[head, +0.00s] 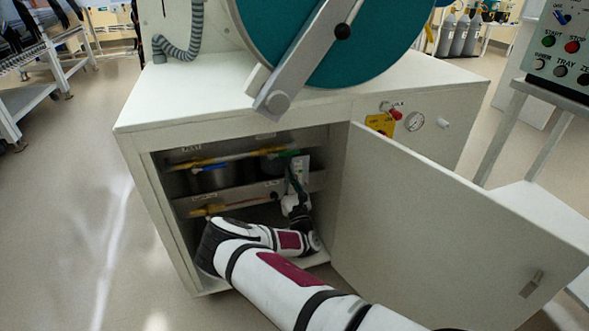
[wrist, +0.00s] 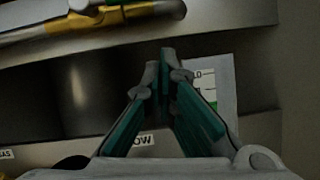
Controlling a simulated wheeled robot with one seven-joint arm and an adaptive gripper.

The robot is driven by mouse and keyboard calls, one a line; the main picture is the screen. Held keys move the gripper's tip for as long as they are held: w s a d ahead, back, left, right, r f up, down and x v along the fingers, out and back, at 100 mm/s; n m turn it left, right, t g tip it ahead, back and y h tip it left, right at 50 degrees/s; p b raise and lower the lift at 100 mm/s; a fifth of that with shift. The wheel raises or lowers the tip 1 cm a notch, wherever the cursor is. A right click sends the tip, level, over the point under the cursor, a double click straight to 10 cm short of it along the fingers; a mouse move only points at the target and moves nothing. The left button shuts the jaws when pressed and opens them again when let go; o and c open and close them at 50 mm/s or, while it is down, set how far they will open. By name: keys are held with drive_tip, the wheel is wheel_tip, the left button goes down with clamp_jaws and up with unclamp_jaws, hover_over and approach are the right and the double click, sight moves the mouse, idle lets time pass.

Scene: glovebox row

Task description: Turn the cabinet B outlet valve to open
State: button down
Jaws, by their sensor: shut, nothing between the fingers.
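The open cabinet (head: 165,210) has an upper pipe run with yellow parts (head: 203,162) and a blue piece below them, and a lower run with another yellow part (head: 215,209). I cannot tell which fitting is the outlet valve, as the labels are too small. My gripper (head: 291,168) is inside the cabinet at its right side, close to the upper pipe. In the wrist view my gripper (wrist: 159,68) has its teal-padded fingers together and empty. Beyond the fingertips, apart from them in the picture, runs a pipe with a yellow fitting (wrist: 88,18) and a green band.
The cabinet door (head: 430,205) stands open to the right. A white tag card (wrist: 212,85) with a green patch is right behind my fingers. A shelf strip with labels (wrist: 142,140) lies below. A gauge (head: 414,121) and red knob are on the outer front.

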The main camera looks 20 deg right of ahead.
drive_tip(key=p+v, duration=0.3)
drive_tip(key=v, duration=0.7)
drive_tip(key=shift+d, duration=0.25)
drive_tip(key=shift+s, duration=0.15)
